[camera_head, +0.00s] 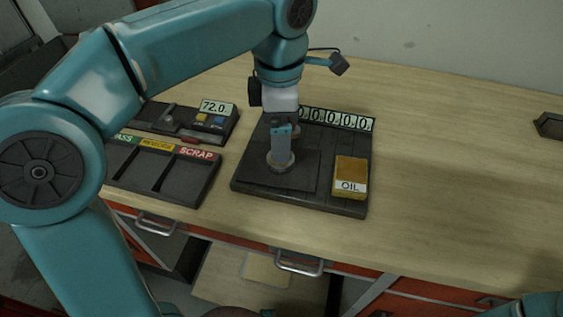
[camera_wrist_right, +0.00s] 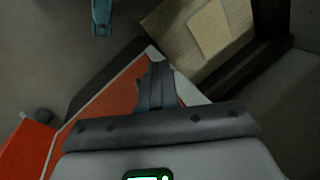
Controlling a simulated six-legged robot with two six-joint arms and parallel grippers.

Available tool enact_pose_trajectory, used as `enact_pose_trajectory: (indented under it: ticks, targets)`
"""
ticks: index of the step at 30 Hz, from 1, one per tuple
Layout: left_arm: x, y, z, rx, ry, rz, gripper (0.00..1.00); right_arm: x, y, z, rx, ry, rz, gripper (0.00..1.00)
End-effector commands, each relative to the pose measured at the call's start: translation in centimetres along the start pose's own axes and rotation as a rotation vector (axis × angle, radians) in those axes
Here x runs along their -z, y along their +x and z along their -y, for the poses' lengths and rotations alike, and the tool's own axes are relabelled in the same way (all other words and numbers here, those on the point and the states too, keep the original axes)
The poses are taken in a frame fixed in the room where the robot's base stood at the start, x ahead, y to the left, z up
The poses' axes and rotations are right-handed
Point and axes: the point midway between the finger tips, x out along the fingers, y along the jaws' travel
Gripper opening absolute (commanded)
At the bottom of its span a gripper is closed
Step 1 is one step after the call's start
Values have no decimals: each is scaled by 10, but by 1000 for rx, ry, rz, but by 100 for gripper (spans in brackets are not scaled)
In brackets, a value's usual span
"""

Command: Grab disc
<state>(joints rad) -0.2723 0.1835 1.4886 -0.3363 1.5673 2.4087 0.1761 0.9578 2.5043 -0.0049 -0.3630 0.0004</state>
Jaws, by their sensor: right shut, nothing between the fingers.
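A small round, pale brownish disc (camera_head: 280,167) lies on the dark square pad at the left of the black tray on the bench. My left gripper (camera_head: 282,155) points straight down with its fingertips at the disc, covering part of it. The fingers line up from this side, so I cannot tell whether they grip it or are open. My right gripper (camera_wrist_right: 158,72) is shut and empty in the right wrist view, in front of an orange panel. It is out of the head view.
The black tray (camera_head: 243,186) also holds a yellow OIL block (camera_head: 350,176) and a strip of digits (camera_head: 338,117). A sorting bin labelled SCRAP (camera_head: 197,154) and a device reading 72.0 (camera_head: 217,108) stand to the left. The bench at right is mostly clear.

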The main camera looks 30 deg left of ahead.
Motion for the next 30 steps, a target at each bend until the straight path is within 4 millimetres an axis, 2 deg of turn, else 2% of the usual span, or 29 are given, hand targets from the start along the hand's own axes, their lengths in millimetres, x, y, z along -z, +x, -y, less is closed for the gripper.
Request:
enact_pose_trajectory:
  ticks: [5,12,21,23,28,30]
  targets:
    - [-1,15,0,0,0,-1,87,0,4,-1,0,0,0,0]
    - [-2,52,0,1,-1,-2,87,0,11,-4,0,0,0,0]
    - [-2,57,-1,0,0,0,87,0,11,-4,0,0,0,0]
    - [-2,57,-1,0,0,0,71,0,11,-4,0,0,0,0]
    - [-2,57,-1,0,0,0,15,0,11,-4,0,0,0,0]
    - [-2,56,-1,-1,0,1,11,0,11,-4,0,0,0,0]
